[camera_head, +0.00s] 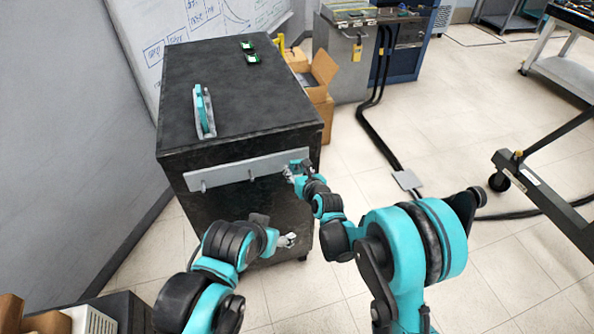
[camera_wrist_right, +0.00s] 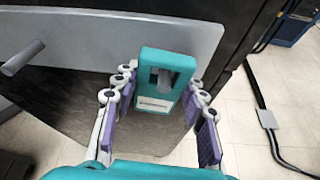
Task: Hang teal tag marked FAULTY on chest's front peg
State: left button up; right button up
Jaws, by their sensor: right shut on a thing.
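The teal tag (camera_wrist_right: 167,84) has an opening at its top and a pale label with lettering too small to read. It is upright in front of the grey peg strip (camera_head: 225,173) on the black chest's (camera_head: 225,75) front. My right gripper (camera_wrist_right: 161,84) is shut on the tag's sides; it also shows in the head view (camera_head: 295,170) at the strip's right end. A grey rounded form shows in the tag's opening; I cannot tell whether a peg passes through. Another peg (camera_wrist_right: 22,58) is bare at left. My left gripper (camera_head: 287,241) is low before the chest, its jaws unclear.
Black cables (camera_head: 370,125) cross the floor at right. A cart frame (camera_head: 540,190) stands farther right.

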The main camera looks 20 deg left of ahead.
jog(key=shift+w+a+b, duration=0.1)
jog(key=shift+w+b, duration=0.05)
jog(key=shift+b, duration=0.25)
dwell(0.5)
jog(key=o, duration=1)
jog(key=shift+f, duration=0.15)
jog(key=shift+w+a+f, duration=0.2)
jog(key=shift+w, duration=0.05)
jog(key=shift+s, duration=0.1)
jog(key=shift+d, duration=0.1)
jog(key=o, duration=0.3)
jog(key=shift+o, duration=0.2)
jog(key=shift+s+r, duration=0.1)
jog(key=shift+p+v, duration=0.35)
jog(key=shift+v, duration=3.2)
